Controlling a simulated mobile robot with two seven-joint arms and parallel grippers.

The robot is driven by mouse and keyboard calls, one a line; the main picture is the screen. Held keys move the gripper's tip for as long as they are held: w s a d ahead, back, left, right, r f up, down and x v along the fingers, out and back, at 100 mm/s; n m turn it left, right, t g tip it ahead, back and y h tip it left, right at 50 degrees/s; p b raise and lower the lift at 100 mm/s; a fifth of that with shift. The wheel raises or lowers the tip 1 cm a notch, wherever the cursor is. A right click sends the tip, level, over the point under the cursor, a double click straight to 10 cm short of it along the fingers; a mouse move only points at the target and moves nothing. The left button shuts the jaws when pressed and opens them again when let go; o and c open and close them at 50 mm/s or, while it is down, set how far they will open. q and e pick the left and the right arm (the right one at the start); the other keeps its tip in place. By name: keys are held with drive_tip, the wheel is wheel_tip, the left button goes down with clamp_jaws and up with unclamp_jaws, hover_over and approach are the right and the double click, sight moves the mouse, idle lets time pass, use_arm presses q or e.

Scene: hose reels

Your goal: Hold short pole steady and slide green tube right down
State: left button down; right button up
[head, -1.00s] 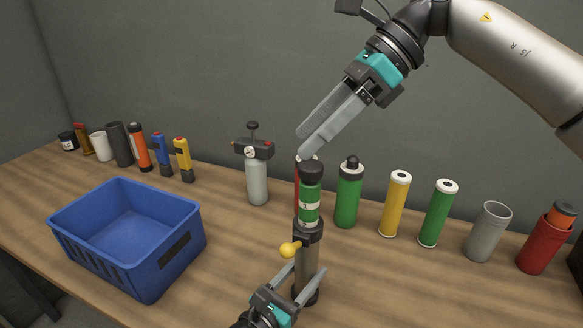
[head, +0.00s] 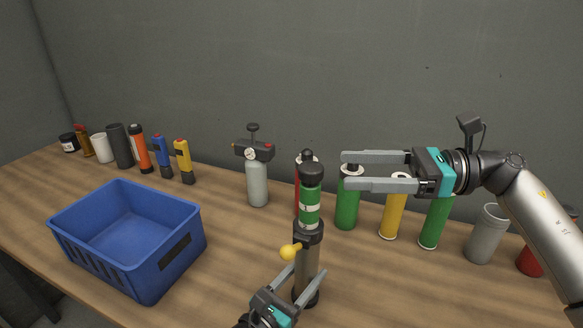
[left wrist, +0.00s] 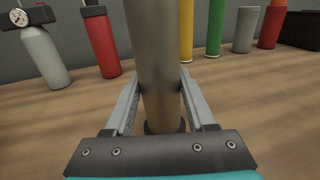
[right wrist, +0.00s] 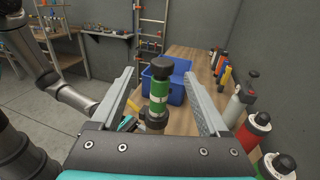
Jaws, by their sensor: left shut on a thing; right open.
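The short pole (head: 306,266) is a grey metal post standing upright on the table. My left gripper (head: 307,272) is shut around its lower part, and the pole (left wrist: 157,60) fills the space between the fingers in the left wrist view. The green tube (head: 309,211), with white bands and a black cap, stands upright above the pole, over a black collar (head: 309,232) with a yellow knob (head: 291,252). My right gripper (head: 346,171) is open and empty, its fingers level and pointing left, right of the tube's top. The green tube (right wrist: 158,92) appears between those fingers in the right wrist view.
A blue crate (head: 170,259) stands on the left. Behind the tube are a grey bottle with a gauge (head: 257,185) and a red cylinder. Green and yellow cylinders (head: 392,216) and a grey cup (head: 486,236) stand to the right. Bare table lies at front right.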

sight(310, 201)
drive_tip(key=w+a+t, duration=0.1)
drive_tip(key=a, duration=0.9)
drive_tip(key=shift+a+f+m, duration=0.25)
drive_tip(key=shift+f+m, duration=0.05)
drive_tip(key=shift+f, duration=0.15)
clamp_jaws()
idle(0.4)
idle(0.8)
